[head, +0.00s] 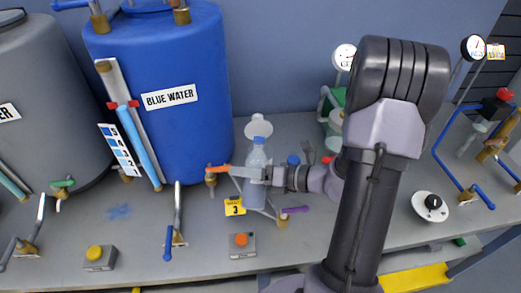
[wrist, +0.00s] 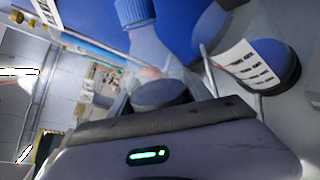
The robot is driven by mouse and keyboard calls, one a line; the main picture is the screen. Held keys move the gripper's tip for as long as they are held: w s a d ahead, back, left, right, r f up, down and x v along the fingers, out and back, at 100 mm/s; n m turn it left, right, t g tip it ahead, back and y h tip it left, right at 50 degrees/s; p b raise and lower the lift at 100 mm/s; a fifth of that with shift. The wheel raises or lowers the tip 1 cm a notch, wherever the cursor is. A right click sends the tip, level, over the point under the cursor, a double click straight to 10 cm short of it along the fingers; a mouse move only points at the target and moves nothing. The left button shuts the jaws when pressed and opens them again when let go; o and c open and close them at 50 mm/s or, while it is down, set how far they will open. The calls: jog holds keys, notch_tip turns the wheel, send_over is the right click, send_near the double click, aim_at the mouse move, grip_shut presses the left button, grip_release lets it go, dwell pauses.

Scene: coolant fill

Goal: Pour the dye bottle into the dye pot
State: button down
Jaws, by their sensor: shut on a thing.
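A clear bottle with a blue cap (head: 258,152) stands upright in front of the blue tank. My gripper (head: 258,174) reaches it from the right and is shut on its middle. In the wrist view the same bottle (wrist: 147,42) rises slanted just beyond my gripper (wrist: 160,105), its blue cap at the top. I see no label on it and cannot tell whether it is the dye bottle. Whether its base touches the bench is unclear. I cannot make out a dye pot for certain. A pale jar (head: 335,128), partly hidden by my arm, stands at the back right.
The blue water tank (head: 165,60) and a grey tank (head: 35,100) stand at the left. An orange-handled valve (head: 212,172), a yellow tag (head: 235,206), a purple handle (head: 295,210) and a button box (head: 242,244) are close to the bottle.

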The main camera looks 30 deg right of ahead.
jog(key=shift+s+a+m+g+p, duration=0.2)
jog(key=shift+s+m+g+p, duration=0.15)
jog(key=shift+p, duration=0.3)
jog(key=shift+s+a+f+m+g+y+p, duration=0.1)
jog(key=shift+f+m+g+y+p, duration=0.05)
jog(key=shift+f+m, duration=0.3)
jog(key=shift+s+a+f+m+g+y+p, duration=0.1)
jog(key=shift+f+m+y+p, duration=0.1)
jog(key=shift+f, duration=0.35)
dwell(1.2)
jog(key=shift+s+a+m+g+p, duration=0.15)
jog(key=shift+m+g+p, duration=0.15)
jog(key=shift+m+p, duration=0.4)
dwell(3.0)
